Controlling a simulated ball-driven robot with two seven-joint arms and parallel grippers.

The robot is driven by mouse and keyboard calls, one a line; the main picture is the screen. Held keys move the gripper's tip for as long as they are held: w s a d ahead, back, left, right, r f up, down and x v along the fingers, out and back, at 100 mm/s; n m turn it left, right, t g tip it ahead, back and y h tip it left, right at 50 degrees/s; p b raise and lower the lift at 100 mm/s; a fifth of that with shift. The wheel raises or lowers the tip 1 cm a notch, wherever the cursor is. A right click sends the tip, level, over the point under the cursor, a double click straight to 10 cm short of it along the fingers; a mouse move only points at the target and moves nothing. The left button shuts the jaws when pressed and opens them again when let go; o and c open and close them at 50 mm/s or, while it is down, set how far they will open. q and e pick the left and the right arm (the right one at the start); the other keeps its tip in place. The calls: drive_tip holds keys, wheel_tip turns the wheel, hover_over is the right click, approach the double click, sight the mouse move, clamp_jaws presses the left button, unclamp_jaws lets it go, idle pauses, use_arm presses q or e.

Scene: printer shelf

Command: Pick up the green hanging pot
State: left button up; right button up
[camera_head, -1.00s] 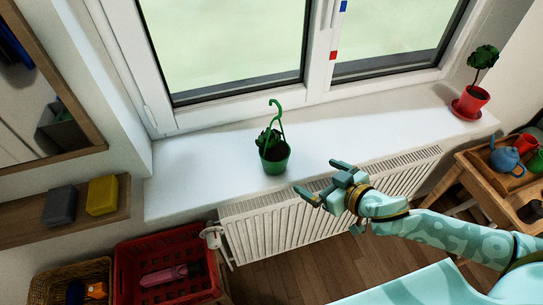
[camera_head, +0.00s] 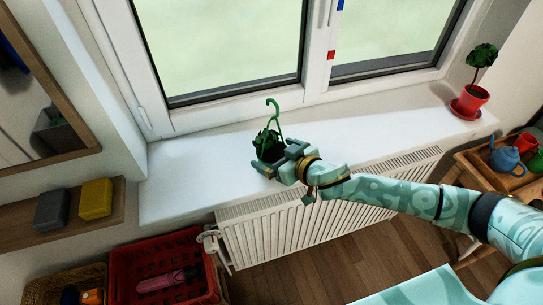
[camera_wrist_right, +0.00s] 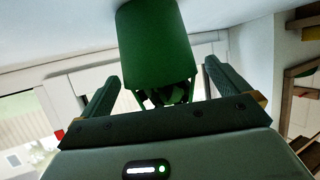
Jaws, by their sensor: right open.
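The green hanging pot (camera_head: 268,148) stands on the white windowsill, with a dark leafy plant and a green hook rising above it. My right gripper (camera_head: 279,158) is at the pot's front right and hides most of the pot's body in the head view. In the right wrist view the pot (camera_wrist_right: 158,45) appears upside down, just ahead of and partly between the two spread fingers of my right gripper (camera_wrist_right: 163,85). The fingers are open, with gaps visible on both sides of the pot. My left gripper is not in view.
The windowsill (camera_head: 200,185) is clear around the pot, with the window behind. A ribbed radiator (camera_head: 270,245) is below. A red potted plant (camera_head: 470,100) stands at the sill's far right. A red crate (camera_head: 125,265) is at lower left.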

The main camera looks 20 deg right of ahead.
drive_tip(key=shift+x, duration=1.25)
drive_tip(key=shift+s+d, duration=0.1)
drive_tip(key=shift+c, duration=0.7)
drive_tip(key=c, duration=1.1)
drive_tip(key=shift+r, duration=0.1)
